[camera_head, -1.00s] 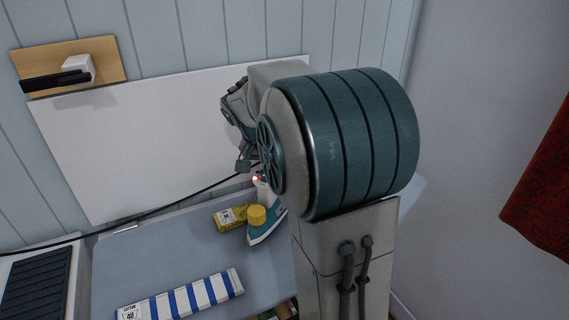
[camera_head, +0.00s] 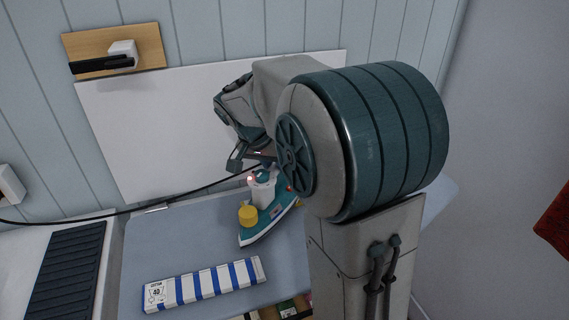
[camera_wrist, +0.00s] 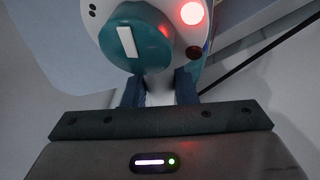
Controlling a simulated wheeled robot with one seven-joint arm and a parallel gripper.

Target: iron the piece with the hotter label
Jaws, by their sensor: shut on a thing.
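The teal and white iron (camera_head: 266,222) is on the grey-blue ironing board (camera_head: 150,240), with a yellow cap toward its front and a red light lit. My gripper (camera_head: 262,165) is shut on the iron from above. In the wrist view my two fingers (camera_wrist: 158,88) close below the iron's teal dial (camera_wrist: 135,42), which has a white mark and a red light beside it. A blue-and-white striped piece (camera_head: 205,285) lies flat at the front of the board; its label seems to read "cotton" with a small number. The yellow labelled piece is not visible now.
A dark cord (camera_head: 110,212) runs across the back left. A wooden wall plate (camera_head: 110,48) with a white block and black bar is above a white panel (camera_head: 130,130). A dark ribbed mat (camera_head: 70,270) lies on the left. Several boxes (camera_head: 285,308) show below the board's front edge.

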